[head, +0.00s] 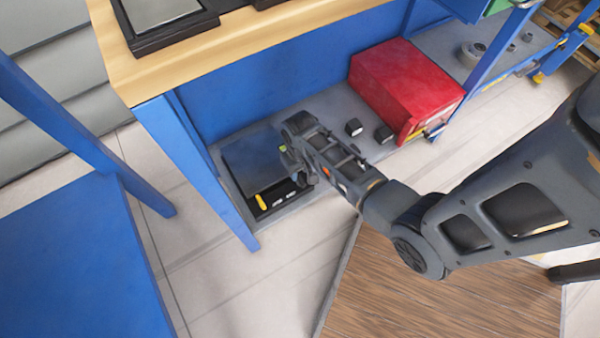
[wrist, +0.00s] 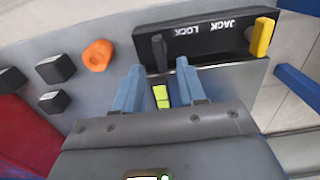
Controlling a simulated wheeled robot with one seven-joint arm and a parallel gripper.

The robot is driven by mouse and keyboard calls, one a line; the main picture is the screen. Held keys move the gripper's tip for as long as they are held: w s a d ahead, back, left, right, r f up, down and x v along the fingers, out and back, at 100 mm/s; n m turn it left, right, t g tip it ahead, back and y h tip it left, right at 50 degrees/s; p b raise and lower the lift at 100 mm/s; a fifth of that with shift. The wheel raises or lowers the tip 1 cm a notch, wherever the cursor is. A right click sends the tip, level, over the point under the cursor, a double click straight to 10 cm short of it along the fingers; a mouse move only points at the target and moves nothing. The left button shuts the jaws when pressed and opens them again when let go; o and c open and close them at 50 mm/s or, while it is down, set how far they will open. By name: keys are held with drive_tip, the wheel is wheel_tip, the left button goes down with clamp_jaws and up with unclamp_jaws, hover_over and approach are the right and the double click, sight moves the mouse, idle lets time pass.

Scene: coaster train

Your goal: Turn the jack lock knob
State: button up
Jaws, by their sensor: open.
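A dark box (head: 252,160) with a black front panel (wrist: 210,38) sits on the low shelf. The panel carries the words JACK and LOCK, upside down in the wrist view. A dark upright knob (wrist: 159,50) stands at the LOCK end of the panel. A yellow handle (wrist: 262,37) stands at the JACK end; it also shows in the head view (head: 261,201). My gripper (wrist: 159,68) is open, its two blue fingers on either side of the dark knob. Contact cannot be told. In the head view my gripper (head: 290,160) hides the knob.
An orange knob-like piece (wrist: 98,55) and several black blocks (head: 354,127) lie beside the box. A red case (head: 405,88) is farther right on the shelf. A blue table leg (head: 205,180) stands close left. The wooden tabletop (head: 230,40) overhangs the shelf.

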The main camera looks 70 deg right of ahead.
sight(300, 178)
wheel_tip(300, 178, down, 5)
drive_tip(key=shift+r+b, duration=0.1)
drive_tip(key=shift+b, duration=0.65)
clamp_jaws()
